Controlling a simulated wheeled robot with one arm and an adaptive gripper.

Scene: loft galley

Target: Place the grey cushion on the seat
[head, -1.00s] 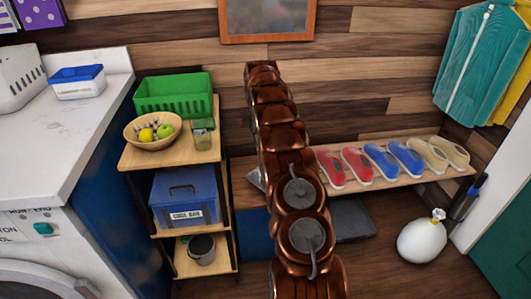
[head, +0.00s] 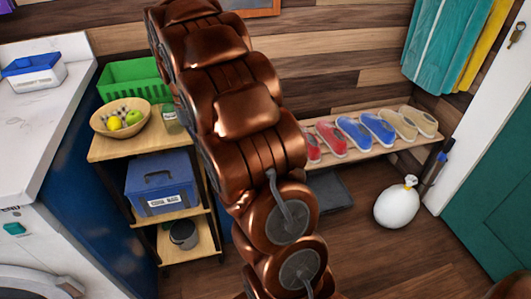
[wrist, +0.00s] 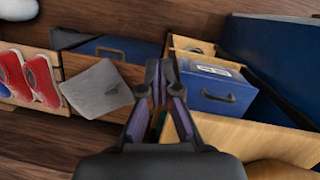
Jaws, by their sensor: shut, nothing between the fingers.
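The grey cushion (wrist: 100,90) shows in the wrist view left of my gripper. It appears to lie flat on the right end of the wooden bench seat (wrist: 76,65), beside the red shoes, with a darker mark on it. My gripper (wrist: 158,68) is shut and empty, apart from the cushion's right edge in the picture. In the head view my arm hides the cushion and my gripper; the bench seat (head: 372,150) shows only in its right part.
Red, blue and beige shoes (head: 365,132) line the bench. A shelf unit (head: 115,147) left of my arm holds a blue box (head: 160,183), a fruit bowl (head: 120,118) and a green basket (head: 135,80). A white bag (head: 397,206) stands on the floor at right; floor before it is clear.

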